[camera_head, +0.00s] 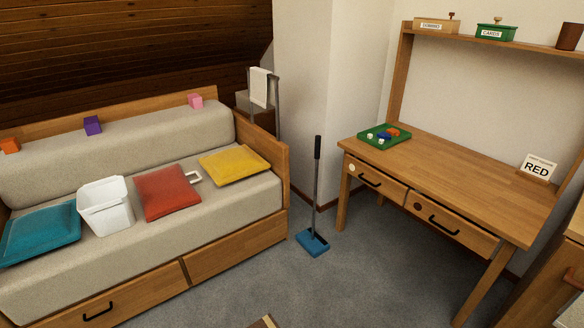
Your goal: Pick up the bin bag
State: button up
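I see nothing that I can clearly tell is a bin bag. A white, open-topped bin-like container (105,208) stands on the sofa seat between the teal and red cushions. Its inside shows only partly, and I cannot tell whether a bag lines it. My gripper is not in view.
The sofa (215,215) holds teal (40,235), red (167,192) and yellow (234,164) cushions. A blue-headed upright tool (313,242) stands on the carpet (360,275) beside the desk (470,185). A white cloth (260,88) hangs behind. Carpet between sofa and desk is mostly clear.

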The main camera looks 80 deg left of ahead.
aim_at(105, 206)
jog(key=u, duration=1.75)
jog(key=i, duration=1.9)
jog(key=u, duration=2.9)
jog(key=i, duration=1.65)
jog(key=z, duration=0.05)
